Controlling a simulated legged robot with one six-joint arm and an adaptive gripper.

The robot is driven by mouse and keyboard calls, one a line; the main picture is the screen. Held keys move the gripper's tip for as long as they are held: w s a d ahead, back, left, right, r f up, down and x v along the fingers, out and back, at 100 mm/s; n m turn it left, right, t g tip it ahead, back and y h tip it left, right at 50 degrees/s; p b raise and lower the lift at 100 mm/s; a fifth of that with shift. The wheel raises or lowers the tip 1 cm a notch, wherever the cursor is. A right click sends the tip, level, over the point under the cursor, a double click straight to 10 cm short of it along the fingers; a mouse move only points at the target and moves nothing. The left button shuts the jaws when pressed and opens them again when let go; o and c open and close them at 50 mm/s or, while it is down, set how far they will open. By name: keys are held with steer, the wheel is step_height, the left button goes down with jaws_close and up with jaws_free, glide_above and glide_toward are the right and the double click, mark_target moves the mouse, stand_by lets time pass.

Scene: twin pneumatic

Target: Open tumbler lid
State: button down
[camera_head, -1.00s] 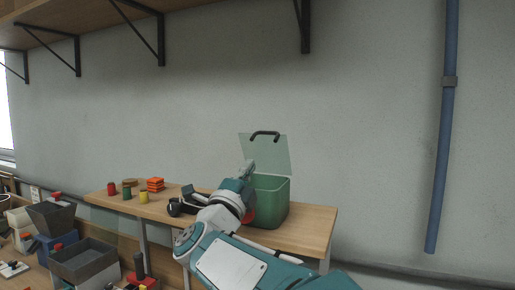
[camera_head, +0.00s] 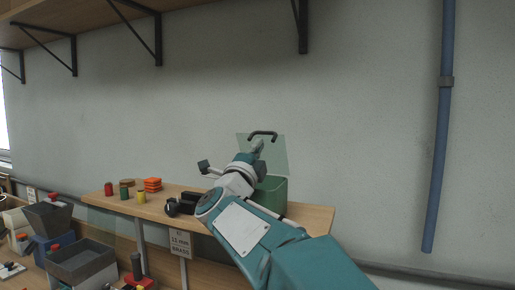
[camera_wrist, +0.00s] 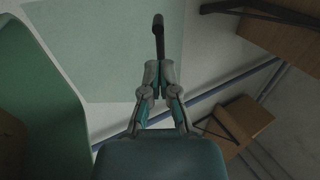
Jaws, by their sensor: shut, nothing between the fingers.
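The tumbler is a green open-topped box (camera_head: 273,190) on the wooden bench, partly hidden behind my arm. Its translucent pale green lid (camera_head: 278,158) stands up at the back, swung open and leaning slightly. A dark curved handle (camera_head: 263,133) sits at the lid's top edge. My gripper (camera_head: 258,146) is in front of the lid, just below the handle. In the wrist view my gripper (camera_wrist: 156,68) is shut and empty, its tips close to the handle (camera_wrist: 158,38); I cannot tell whether they touch. The lid (camera_wrist: 100,50) and box wall (camera_wrist: 38,90) show to the left.
Grey bins (camera_head: 80,262) sit lower left. A blue pipe (camera_head: 440,140) runs down the wall. A shelf hangs above.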

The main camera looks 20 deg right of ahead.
mark_target(265, 132)
steer(key=shift+w+d+r, duration=0.15)
steer(key=shift+r, duration=0.1)
steer(key=shift+w+d+r+g+y, duration=0.55)
steer(key=shift+w+d+g+y, duration=0.1)
steer(key=shift+g+y, duration=0.35)
steer(key=shift+x, duration=1.25)
steer(key=shift+r, duration=0.1)
steer(key=shift+d, duration=0.1)
